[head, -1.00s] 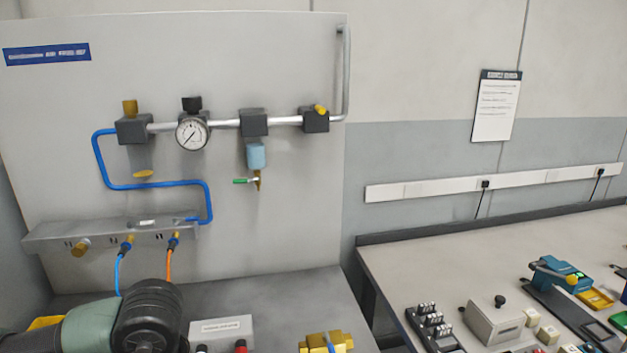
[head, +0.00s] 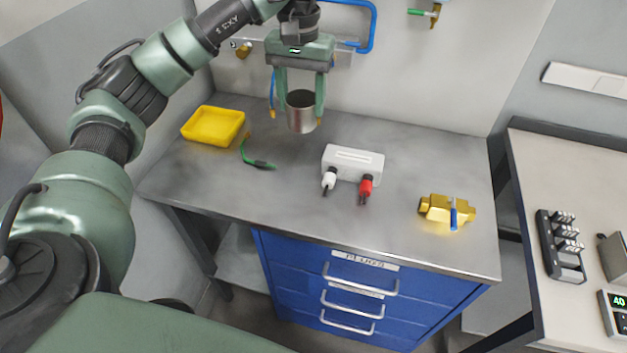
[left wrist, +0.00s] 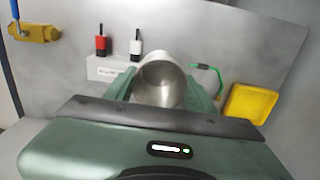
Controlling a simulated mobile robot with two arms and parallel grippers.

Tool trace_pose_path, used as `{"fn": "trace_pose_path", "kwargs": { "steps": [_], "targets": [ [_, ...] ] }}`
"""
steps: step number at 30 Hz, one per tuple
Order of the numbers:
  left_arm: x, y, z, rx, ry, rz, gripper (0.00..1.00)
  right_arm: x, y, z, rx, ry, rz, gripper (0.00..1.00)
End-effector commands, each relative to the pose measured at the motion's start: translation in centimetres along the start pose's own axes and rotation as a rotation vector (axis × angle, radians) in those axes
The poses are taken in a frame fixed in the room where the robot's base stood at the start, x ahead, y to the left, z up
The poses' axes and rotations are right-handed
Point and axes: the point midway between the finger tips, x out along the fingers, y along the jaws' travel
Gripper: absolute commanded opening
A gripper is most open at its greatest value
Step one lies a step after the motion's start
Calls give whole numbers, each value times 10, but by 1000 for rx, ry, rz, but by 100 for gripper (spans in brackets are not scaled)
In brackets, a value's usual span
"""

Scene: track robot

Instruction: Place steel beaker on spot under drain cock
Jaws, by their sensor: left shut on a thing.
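My left gripper (head: 302,92) is shut on the steel beaker (head: 301,117), its fingers on either side of the beaker's wall. The beaker is upright and appears held above the grey bench top (head: 270,190), toward the back. In the left wrist view the open mouth of the beaker (left wrist: 160,84) shows between the fingers and looks empty. The drain cock (head: 434,16) with its green handle is on the back panel, up and right of the beaker. The spot under it cannot be made out. My right gripper is not in view.
A yellow tray (head: 213,127) and a green lead (head: 257,164) lie left of the beaker. A white block (head: 352,161) with white and red plugs stands right. A brass valve (head: 446,209) lies near the right front. The bench below the drain cock looks clear.

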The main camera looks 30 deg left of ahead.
Motion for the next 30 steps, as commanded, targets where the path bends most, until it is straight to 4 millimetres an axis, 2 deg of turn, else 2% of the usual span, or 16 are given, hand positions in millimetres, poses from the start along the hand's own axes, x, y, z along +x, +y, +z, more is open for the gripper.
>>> {"fn": "trace_pose_path", "kwargs": {
  "steps": [2, 5, 18, 21, 26, 30],
  "targets": [
    [5, -2, -3, -5, -4, 0, 13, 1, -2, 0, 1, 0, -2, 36],
    [24, -3, -2, -6, -7, 0, 13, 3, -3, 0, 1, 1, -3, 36],
    [131, -3, -2, -8, -5, -1, 13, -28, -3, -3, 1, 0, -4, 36],
    [145, -3, -3, -7, -3, -1, 13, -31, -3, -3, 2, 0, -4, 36],
    [156, -3, -3, -7, -1, 0, 13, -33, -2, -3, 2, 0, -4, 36],
    [171, -3, -2, -8, -4, -1, 13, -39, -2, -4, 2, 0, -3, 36]
  ]
}}
